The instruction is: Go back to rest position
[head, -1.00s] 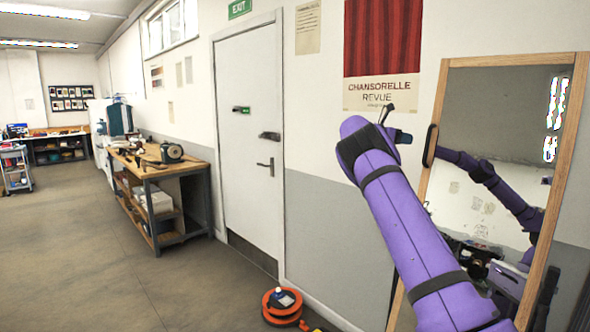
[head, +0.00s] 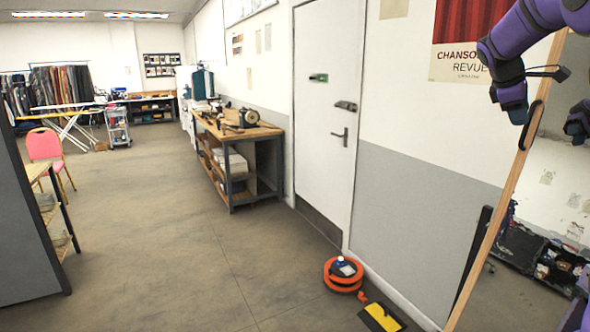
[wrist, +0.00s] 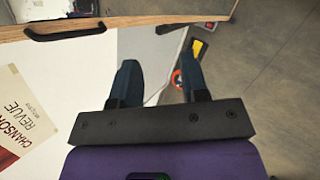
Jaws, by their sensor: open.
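My gripper shows in the wrist view (wrist: 160,85) with its two dark fingers spread apart and nothing between them. In the head view my purple arm bends in at the top right, and its dark end hangs in front of the wall near the mirror. The wood-framed mirror (head: 506,190) leans by the wall at the right, with a black handle (head: 531,124) on its frame. The handle also shows in the wrist view (wrist: 65,32), apart from my fingers. The mirror reflects part of my arm.
An orange cable reel (head: 343,275) and a yellow-black ramp piece (head: 382,317) lie on the floor by the wall. A workbench (head: 262,132) stands beyond the white door (head: 325,110). A pink chair (head: 45,146) and dark shelf unit (head: 30,240) stand left. The middle floor is clear.

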